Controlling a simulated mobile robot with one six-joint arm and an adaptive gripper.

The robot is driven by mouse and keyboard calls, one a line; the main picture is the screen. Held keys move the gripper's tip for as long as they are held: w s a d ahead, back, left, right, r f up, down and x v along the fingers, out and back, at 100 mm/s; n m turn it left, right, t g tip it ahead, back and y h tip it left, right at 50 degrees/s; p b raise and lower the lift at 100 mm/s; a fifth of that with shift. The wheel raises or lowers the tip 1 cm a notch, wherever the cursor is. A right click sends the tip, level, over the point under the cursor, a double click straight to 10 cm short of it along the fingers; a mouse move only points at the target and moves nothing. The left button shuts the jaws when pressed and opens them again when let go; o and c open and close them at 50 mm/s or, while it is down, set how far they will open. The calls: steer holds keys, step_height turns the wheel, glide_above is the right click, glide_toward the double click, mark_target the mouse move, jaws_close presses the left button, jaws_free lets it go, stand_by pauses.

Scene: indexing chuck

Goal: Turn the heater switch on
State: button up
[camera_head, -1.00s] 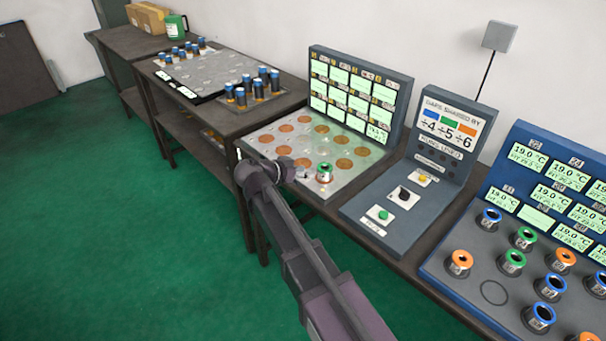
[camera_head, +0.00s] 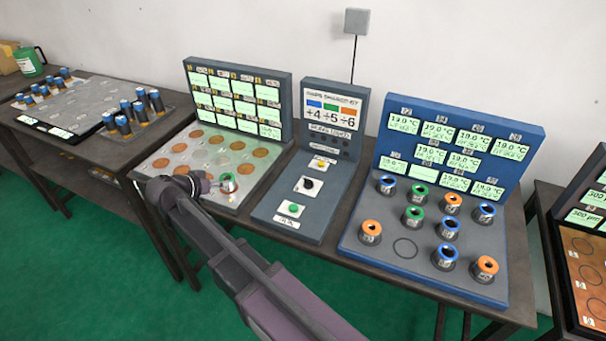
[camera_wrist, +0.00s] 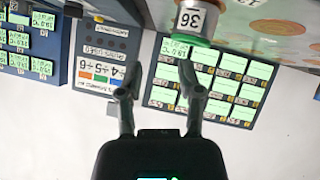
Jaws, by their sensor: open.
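A small grey-blue control panel (camera_head: 290,210) stands mid-table. It carries a green button (camera_head: 291,208), a black rotary knob (camera_head: 308,185) and a yellow button (camera_head: 321,163). I cannot read which one is the heater switch. My gripper (camera_wrist: 158,75) is open in the wrist view, with nothing between its fingers. In the head view my arm's end is left of the control panel, over the front of the plate with copper discs (camera_head: 170,185). A green-ringed cylinder labelled 36 (camera_wrist: 196,22) is close to one fingertip; it also shows in the head view (camera_head: 229,184).
A blue panel (camera_head: 375,235) with temperature displays and several ringed cylinders stands right of the control panel. A tray (camera_head: 75,115) with blue-capped cylinders is at left. Another station (camera_head: 585,255) is at the right edge. A thin post stands behind the control panel.

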steer(key=w+d+r+n+g+y+p, duration=0.1)
steer(key=w+d+r+n+g+p, duration=0.2)
steer(key=d, duration=0.4)
steer(key=w+d+n+g+y+p, duration=0.1)
steer(key=w+d+n+g+p, duration=0.2)
steer(key=d+p, duration=0.3)
step_height(320, 180, up, 6)
steer(key=n+g+y+p, duration=0.4)
steer(key=n+p, duration=0.3)
steer(key=p, duration=0.1)
glide_above(308, 179)
steer(key=shift+w+f, duration=0.1)
steer(key=shift+f, duration=0.15)
step_height(308, 179, down, 14)
steer(key=b, duration=1.4)
steer(key=shift+r, duration=0.25)
jaws_close()
